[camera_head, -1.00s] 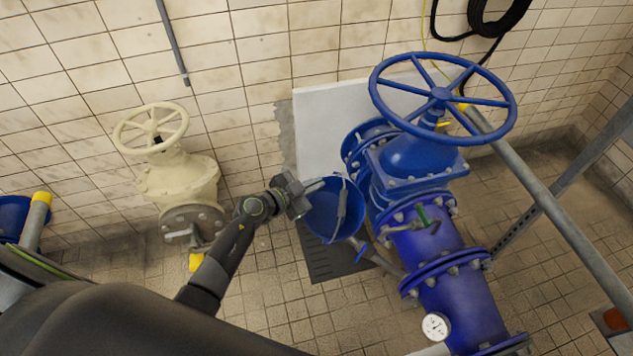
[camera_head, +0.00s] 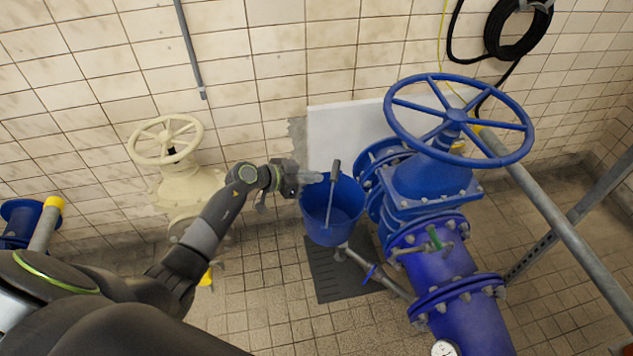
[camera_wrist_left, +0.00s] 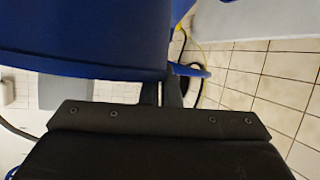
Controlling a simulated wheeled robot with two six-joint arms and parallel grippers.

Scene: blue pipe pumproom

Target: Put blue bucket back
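The blue bucket (camera_head: 333,218) is beside the blue valve, in front of the white panel and over the dark floor grate in the head view. In the left wrist view the bucket's blue wall (camera_wrist_left: 85,35) fills the upper left, right against the fingers (camera_wrist_left: 165,92). The exact grip point is partly hidden. My right gripper is not in view.
A large blue valve with handwheel (camera_head: 458,115) and pipe stands close right of the bucket. A cream valve (camera_head: 170,150) stands to the left. A dark grate (camera_head: 340,280) lies on the tiled floor below. A grey railing (camera_head: 560,225) crosses at right.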

